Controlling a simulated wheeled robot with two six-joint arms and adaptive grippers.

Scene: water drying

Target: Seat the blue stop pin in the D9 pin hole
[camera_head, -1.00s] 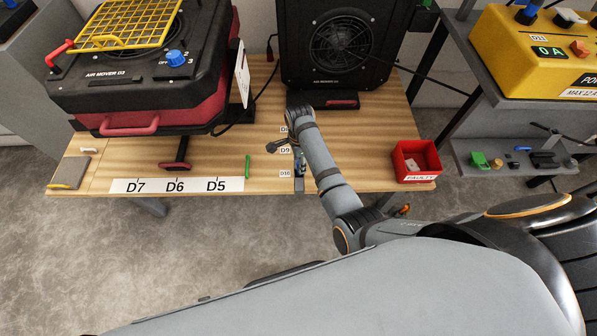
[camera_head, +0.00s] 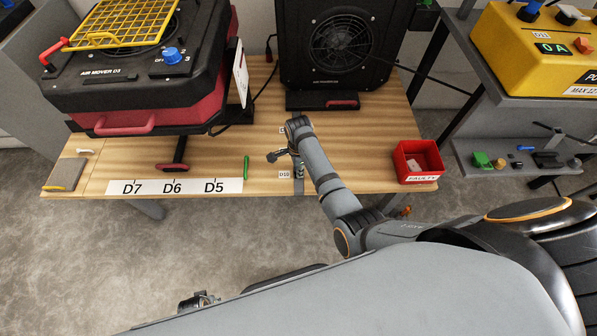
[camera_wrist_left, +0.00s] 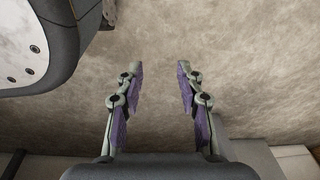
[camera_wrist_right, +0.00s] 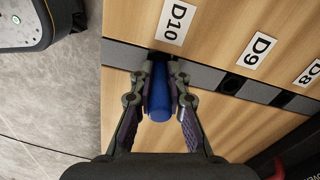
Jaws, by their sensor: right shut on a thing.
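The blue stop pin (camera_wrist_right: 159,98) is between the fingers of my right gripper (camera_wrist_right: 160,85), which is shut on it. In the right wrist view the pin is over the grey strip beside the D10 label (camera_wrist_right: 175,20). A dark hole shows at its far end; I cannot tell whether the pin enters it. The D9 pin hole (camera_wrist_right: 232,83) is a dark opening in the strip, right of the pin, below the D9 label (camera_wrist_right: 256,50). In the head view my right gripper (camera_head: 282,155) hides the D9 label. My left gripper (camera_wrist_left: 155,80) is open and empty above the floor.
The D8 label (camera_wrist_right: 309,73) lies farther right along the strip. In the head view a green pin (camera_head: 246,166) lies by the D7–D5 label strip (camera_head: 198,187). A red FAULTY bin (camera_head: 402,160) is at the right. Black blowers (camera_head: 290,50) stand at the back.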

